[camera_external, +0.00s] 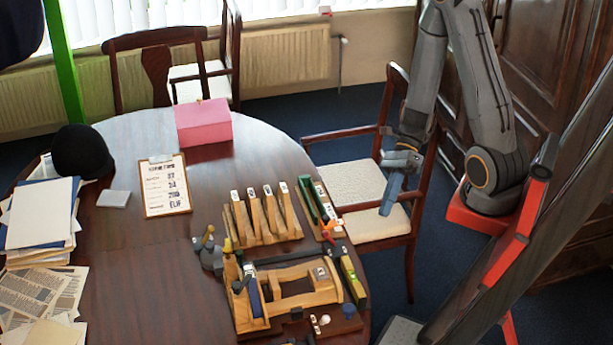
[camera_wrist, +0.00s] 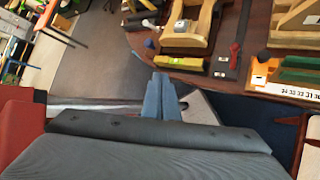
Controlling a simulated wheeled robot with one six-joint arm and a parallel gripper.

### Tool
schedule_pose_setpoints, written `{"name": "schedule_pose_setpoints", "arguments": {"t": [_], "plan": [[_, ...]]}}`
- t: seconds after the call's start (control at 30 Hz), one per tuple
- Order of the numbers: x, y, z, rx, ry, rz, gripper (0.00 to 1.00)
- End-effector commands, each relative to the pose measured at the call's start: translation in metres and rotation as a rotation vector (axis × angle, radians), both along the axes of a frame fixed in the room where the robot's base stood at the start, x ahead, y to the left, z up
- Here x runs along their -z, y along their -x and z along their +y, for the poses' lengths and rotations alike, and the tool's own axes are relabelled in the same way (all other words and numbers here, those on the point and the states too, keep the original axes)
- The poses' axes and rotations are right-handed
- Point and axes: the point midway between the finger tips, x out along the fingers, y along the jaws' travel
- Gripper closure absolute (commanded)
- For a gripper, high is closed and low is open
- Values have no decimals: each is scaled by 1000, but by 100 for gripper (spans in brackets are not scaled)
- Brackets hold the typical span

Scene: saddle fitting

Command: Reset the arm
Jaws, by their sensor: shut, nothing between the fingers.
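My arm reaches down from the upper right in the external view. My gripper (camera_external: 391,194) has blue-grey fingers that point downward, over the seat of a wooden chair at the right side of the table. The fingers are together with nothing between them. In the wrist view my gripper (camera_wrist: 161,97) shows at the middle, its fingers pressed together, with the table edge and wooden fittings beyond it. It is apart from the table and the things on it.
The oval table (camera_external: 120,240) holds wooden fittings (camera_external: 262,215), a pink box (camera_external: 203,122), a clipboard (camera_external: 166,187), a black cap (camera_external: 80,152) and papers (camera_external: 40,215). A wooden chair (camera_external: 352,185) stands under my gripper. A green post (camera_external: 62,60) rises at the left.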

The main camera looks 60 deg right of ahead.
Motion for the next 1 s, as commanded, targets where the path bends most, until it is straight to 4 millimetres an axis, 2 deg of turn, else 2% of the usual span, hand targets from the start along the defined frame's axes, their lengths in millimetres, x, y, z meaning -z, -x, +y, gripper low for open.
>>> {"name": "schedule_pose_setpoints", "arguments": {"t": [0.03, 0.17, 0.3, 0.4, 0.5, 0.6, 0.7, 1.0], "plan": [[4, 5, 1, -199, 78, -109, 100], [10, 6, -12, -728, 246, -395, 100], [5, -19, -26, -1305, 380, -694, 100], [-6, -45, -28, -1662, 447, -873, 100], [-18, -67, -24, -1931, 490, -999, 100], [-27, -81, -20, -2098, 512, -1073, 100], [-31, -87, -18, -2170, 523, -1103, 100], [-31, -87, -18, -2179, 522, -1105, 100]]}}
